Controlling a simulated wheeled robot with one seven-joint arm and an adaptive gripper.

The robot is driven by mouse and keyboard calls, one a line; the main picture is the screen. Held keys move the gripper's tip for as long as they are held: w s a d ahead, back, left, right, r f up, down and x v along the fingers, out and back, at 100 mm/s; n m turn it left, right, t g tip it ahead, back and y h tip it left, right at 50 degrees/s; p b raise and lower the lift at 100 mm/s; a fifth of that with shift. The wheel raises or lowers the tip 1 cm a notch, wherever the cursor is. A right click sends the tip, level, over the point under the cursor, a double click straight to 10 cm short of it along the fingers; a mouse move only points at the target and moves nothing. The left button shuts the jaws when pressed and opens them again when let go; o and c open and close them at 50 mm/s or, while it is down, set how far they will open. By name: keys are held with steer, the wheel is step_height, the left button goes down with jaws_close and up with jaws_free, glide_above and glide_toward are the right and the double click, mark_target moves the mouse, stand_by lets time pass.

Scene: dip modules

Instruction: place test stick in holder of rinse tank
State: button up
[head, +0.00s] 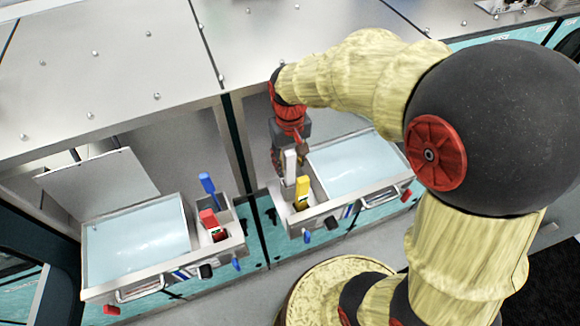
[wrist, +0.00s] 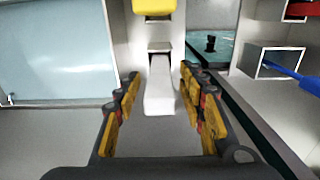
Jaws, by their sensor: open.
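A white test stick (head: 290,166) stands at the holder beside the right rinse tank (head: 355,165). In the wrist view the white stick (wrist: 160,88) lies between my gripper's fingers. My gripper (head: 287,155) is over the holder with its fingers apart, one on each side of the stick; it also shows in the wrist view (wrist: 160,76). Gaps show between the stick and both fingers. The stick's lower end is hard to make out, so I cannot tell how deep it sits. A yellow-handled stick (head: 302,188) stands in the same holder, in front of the white one.
The left tank (head: 138,245) has a holder with a blue-handled stick (head: 207,183) and a red-handled stick (head: 210,219). A dark gap and post (head: 240,150) separate the two tanks. A metal panel (head: 100,70) lies behind. Tank walls are close around my gripper.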

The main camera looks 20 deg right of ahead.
step_height(320, 180, up, 9)
steer(key=shift+s+r, duration=0.1)
steer(key=s+r+t, duration=0.2)
steer(key=s+r, duration=0.1)
steer(key=s, duration=0.4)
steer(key=s+r+t, duration=0.3)
steer(key=s, duration=0.4)
steer(key=shift+r+t, duration=0.2)
steer(key=shift+t, duration=0.1)
steer(key=shift+w, duration=0.1)
